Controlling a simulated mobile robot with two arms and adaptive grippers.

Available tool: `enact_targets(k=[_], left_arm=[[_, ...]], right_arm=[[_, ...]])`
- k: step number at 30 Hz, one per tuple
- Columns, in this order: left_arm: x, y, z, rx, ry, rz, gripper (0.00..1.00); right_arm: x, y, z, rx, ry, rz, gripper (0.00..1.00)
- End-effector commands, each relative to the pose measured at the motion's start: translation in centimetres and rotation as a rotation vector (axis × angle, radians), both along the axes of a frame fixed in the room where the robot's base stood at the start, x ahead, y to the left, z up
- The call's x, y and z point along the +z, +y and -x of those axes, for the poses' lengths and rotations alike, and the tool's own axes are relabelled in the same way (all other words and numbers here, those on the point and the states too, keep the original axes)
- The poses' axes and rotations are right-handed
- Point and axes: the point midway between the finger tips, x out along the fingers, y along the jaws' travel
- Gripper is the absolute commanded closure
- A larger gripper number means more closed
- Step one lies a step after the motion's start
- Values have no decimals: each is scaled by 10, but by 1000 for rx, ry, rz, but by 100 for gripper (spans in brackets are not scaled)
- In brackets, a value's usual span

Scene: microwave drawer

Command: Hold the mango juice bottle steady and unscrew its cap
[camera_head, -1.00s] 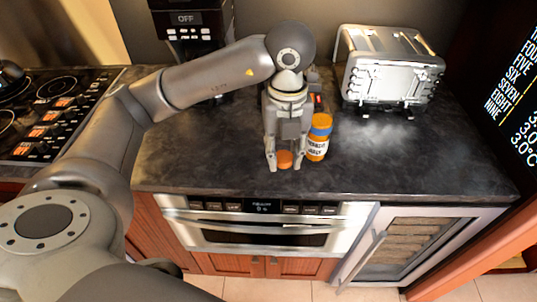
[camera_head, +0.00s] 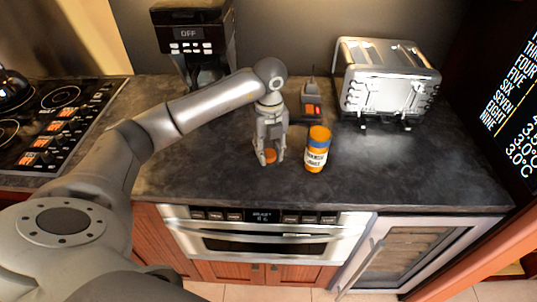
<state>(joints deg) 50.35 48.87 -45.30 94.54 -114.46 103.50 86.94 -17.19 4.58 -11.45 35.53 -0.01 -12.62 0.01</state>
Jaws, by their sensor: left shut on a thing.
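The mango juice bottle (camera_head: 315,159) stands upright on the dark counter, with a white label, a blue band and an orange top. I cannot tell whether a cap is on it. My left gripper (camera_head: 270,157) points down just left of the bottle, apart from it. It is shut on a small round orange piece (camera_head: 270,155) that looks like a cap, low near the counter. The fingers partly hide this piece. No gripper holds the bottle. My right gripper is not in view.
A dark handheld device (camera_head: 311,104) stands behind the bottle. A silver toaster (camera_head: 388,80) is at the back right, a coffee maker (camera_head: 190,40) at the back left, a cooktop (camera_head: 60,115) at left. The counter (camera_head: 400,165) right of the bottle is clear.

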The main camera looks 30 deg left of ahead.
Motion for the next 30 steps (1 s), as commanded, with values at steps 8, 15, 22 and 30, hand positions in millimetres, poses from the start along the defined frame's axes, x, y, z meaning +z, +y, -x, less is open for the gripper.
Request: enact_targets(k=[8,15,22,30], left_arm=[[-15,8,-9,-1,1,2,98],[-45,9,-9,-1,0,0,98],[-46,9,-9,-2,-1,0,98],[-49,9,-9,-2,-1,0,53]], right_arm=[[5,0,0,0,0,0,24],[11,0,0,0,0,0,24],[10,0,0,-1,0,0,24],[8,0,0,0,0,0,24]])
